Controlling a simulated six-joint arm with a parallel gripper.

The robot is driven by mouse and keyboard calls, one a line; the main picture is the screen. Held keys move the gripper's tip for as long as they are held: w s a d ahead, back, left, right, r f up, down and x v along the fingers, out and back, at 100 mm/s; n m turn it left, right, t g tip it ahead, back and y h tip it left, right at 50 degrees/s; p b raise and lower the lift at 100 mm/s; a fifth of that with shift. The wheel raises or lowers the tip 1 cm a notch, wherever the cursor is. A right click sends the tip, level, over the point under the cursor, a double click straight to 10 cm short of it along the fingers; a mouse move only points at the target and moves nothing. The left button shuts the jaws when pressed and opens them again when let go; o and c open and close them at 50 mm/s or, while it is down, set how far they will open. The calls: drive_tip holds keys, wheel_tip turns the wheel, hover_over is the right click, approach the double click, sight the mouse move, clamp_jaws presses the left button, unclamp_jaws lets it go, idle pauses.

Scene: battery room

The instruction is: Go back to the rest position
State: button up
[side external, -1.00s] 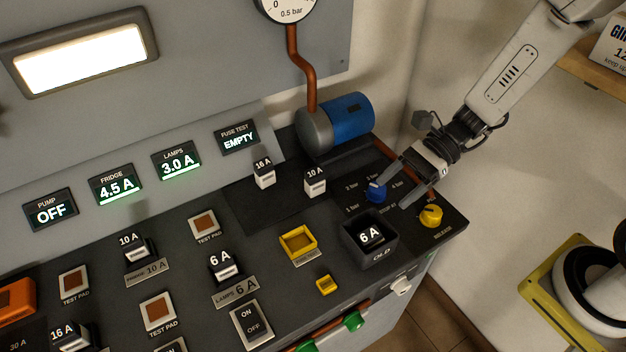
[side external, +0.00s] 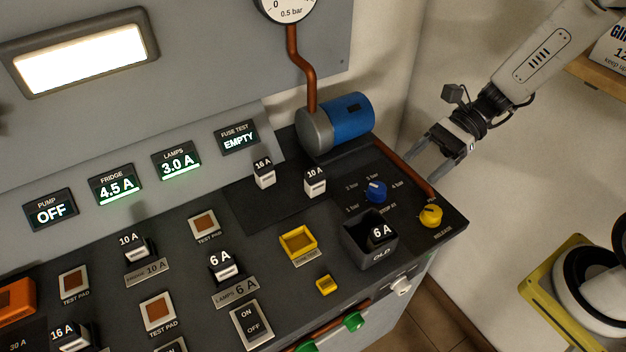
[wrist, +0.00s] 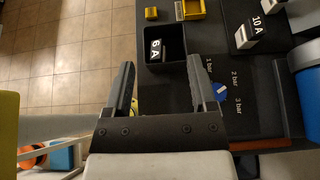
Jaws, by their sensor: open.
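My gripper (side external: 426,178) is open and empty. In the side external view it hangs above the right end of the console, up and right of the blue knob (side external: 376,191) and above the yellow release knob (side external: 431,215), apart from both. In the wrist view my two fingers (wrist: 160,66) stand wide apart with nothing between them. The blue knob (wrist: 221,93) shows just beyond the right finger, and the yellow knob is mostly hidden by the left finger. A 6 A fuse (side external: 381,233) lies in the black OLD bin (side external: 358,251).
Two fuses, 16 A (side external: 264,174) and 10 A (side external: 315,182), stand on the dark panel. A blue-and-grey cylinder (side external: 347,115) with a copper pipe (side external: 303,70) stands behind. A yellow tray (side external: 298,242) is left of the bin. Open space lies right of the console.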

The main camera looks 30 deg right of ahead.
drive_tip(key=s+d+n+t+h, duration=0.1)
drive_tip(key=d+n+h, duration=0.2)
drive_tip(key=n+h, duration=0.3)
drive_tip(key=s+d+f+n+t+h, duration=0.1)
drive_tip(key=n+h, duration=0.5)
drive_tip(key=n, duration=0.6)
drive_tip(key=shift+s+d+f+t, duration=0.25)
drive_tip(key=shift+s+d, duration=0.25)
drive_tip(key=shift+d, duration=0.6)
